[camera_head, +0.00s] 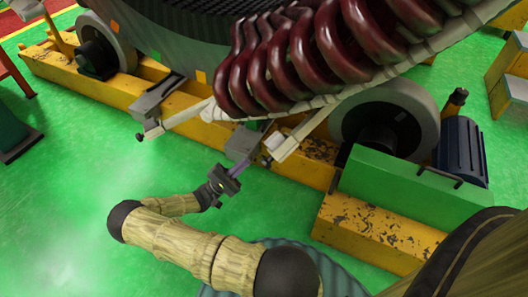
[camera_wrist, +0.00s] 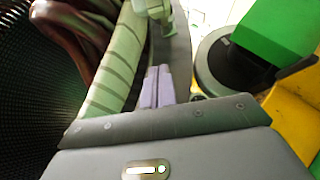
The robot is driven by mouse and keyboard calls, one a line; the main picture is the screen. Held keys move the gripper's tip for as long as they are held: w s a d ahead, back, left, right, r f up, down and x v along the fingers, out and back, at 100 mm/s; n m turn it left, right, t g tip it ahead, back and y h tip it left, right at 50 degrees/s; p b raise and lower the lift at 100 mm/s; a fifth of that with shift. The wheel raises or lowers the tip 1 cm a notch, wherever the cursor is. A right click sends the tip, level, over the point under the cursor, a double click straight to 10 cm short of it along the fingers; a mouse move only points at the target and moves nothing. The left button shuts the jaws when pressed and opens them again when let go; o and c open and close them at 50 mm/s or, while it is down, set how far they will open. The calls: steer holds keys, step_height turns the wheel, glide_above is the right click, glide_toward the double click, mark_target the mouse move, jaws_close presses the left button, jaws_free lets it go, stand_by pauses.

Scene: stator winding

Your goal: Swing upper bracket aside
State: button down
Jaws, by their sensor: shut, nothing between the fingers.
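A grey bracket block (camera_head: 241,143) with a pale arm (camera_head: 287,143) stands at the lower edge of the stator, above the yellow beam. A second grey bracket (camera_head: 157,96) with a pale arm (camera_head: 187,113) stands further left. I cannot tell which one is the upper bracket. My gripper (camera_head: 244,162) is right at the nearer bracket, its purple fingers together and empty. In the wrist view the fingers (camera_wrist: 157,86) point at a pale bracket part (camera_wrist: 151,8) just beyond their tips. Whether they touch it is unclear.
Dark red coils (camera_head: 300,55) hang close above the brackets, with a pale wrapped ring (camera_head: 420,52) along them. A yellow beam (camera_head: 315,172) runs behind my gripper. A roller (camera_head: 385,118), green block (camera_head: 405,190) and blue motor (camera_head: 461,152) stand right. Green floor (camera_head: 80,190) is free at left.

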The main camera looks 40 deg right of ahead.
steer(key=s+d+r+b, duration=0.4)
steer(key=s+d+r, duration=0.1)
steer(key=r, duration=0.2)
steer(key=shift+s+r+b, duration=0.15)
steer(key=shift+r+b, duration=0.15)
steer(key=shift+b, duration=0.1)
steer(key=s+a+r+t+p, duration=0.1)
steer(key=p, duration=0.1)
steer(key=s+r+n+t+p, duration=0.1)
steer(key=p, duration=0.2)
steer(key=shift+s+a+r, duration=0.1)
steer(key=shift+s+a, duration=0.25)
steer(key=shift+a, duration=0.05)
stand_by(0.4)
